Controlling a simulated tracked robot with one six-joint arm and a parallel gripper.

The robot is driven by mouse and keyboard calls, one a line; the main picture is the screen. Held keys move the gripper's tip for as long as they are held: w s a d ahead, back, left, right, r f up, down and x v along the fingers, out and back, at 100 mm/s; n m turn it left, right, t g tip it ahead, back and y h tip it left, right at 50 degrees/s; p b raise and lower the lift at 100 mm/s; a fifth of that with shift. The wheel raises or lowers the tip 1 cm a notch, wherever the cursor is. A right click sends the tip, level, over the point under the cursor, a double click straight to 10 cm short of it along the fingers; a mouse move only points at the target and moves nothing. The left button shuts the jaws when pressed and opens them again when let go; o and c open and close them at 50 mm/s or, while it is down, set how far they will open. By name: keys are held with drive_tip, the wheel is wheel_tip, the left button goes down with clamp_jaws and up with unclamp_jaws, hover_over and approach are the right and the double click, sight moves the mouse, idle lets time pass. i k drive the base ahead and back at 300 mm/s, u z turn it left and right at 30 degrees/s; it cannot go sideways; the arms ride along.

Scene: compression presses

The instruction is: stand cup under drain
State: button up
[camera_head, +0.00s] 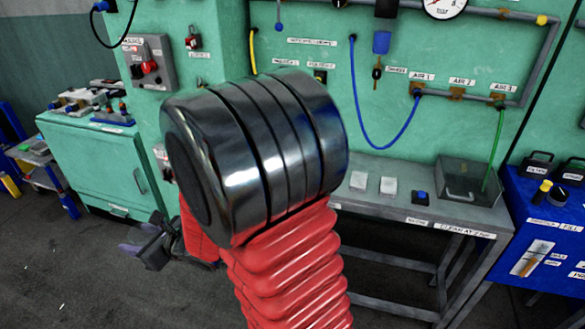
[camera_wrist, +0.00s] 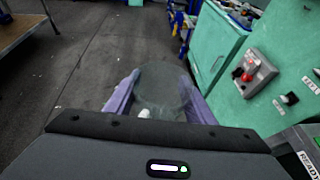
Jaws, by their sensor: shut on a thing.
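My gripper (camera_wrist: 161,84) has purple fingers and is shut on a clear, see-through cup (camera_wrist: 163,92) in the wrist view. The cup sits between the fingers, and the floor shows through it. In the head view my gripper (camera_head: 143,240) is low at left, partly behind my own arm, and the cup cannot be made out there. A blue-topped filter unit (camera_head: 381,42) with a small dark fitting (camera_head: 377,72) hangs on the green panel. A label beside it may read drain, but it is too small to be sure. My gripper is well left of and below it.
A green cabinet (camera_head: 95,160) stands left, and a blue cabinet (camera_head: 545,225) right. A red-button box (camera_wrist: 247,72) is right of my gripper.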

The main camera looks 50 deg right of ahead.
sight(361, 162)
drive_tip(key=z, duration=1.15)
drive_tip(key=i, duration=1)
drive_tip(key=z, duration=0.05)
